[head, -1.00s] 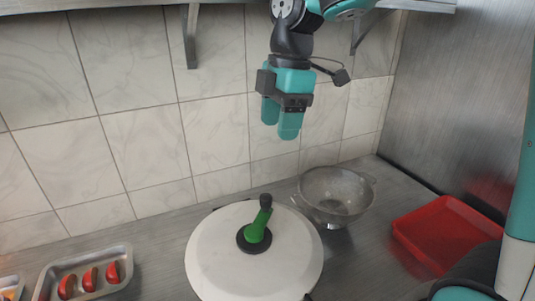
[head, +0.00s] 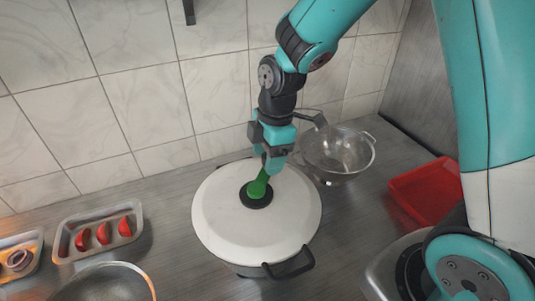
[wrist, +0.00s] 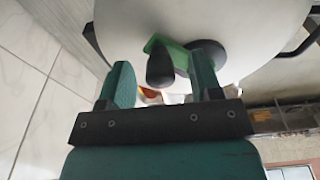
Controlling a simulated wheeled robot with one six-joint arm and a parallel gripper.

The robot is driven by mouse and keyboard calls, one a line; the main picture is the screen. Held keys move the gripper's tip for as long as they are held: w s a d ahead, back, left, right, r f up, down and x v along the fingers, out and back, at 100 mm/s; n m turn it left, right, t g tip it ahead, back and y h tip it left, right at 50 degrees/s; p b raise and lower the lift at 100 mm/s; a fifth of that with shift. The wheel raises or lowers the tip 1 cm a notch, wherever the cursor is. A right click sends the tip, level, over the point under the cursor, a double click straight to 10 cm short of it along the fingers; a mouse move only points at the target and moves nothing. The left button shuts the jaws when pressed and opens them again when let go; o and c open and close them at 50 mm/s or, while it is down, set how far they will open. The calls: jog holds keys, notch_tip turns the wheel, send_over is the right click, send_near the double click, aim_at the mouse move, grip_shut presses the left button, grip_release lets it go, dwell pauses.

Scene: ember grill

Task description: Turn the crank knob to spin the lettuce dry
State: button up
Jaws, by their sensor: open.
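The salad spinner's white round lid (head: 225,225) sits on the metal counter in the head view. The green crank arm (head: 258,187) rises from a dark hub at the lid's centre. My gripper (head: 273,165) is at the back end of the crank and hides the black crank knob there. In the wrist view the black knob (wrist: 160,68) shows between the two teal fingers of my open gripper (wrist: 160,85), with gaps on both sides. The green crank (wrist: 172,52) and the white lid (wrist: 230,20) show beyond it.
A metal colander (head: 340,155) stands close to the right of my gripper, and a red tray (head: 425,190) lies farther right. A metal tray with red slices (head: 100,236) is at left. A pan (head: 105,284) is at front left. The tiled wall is behind.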

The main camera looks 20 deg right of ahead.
jog(key=shift+f, duration=0.4)
jog(key=c, duration=1)
jog(key=shift+s, duration=0.1)
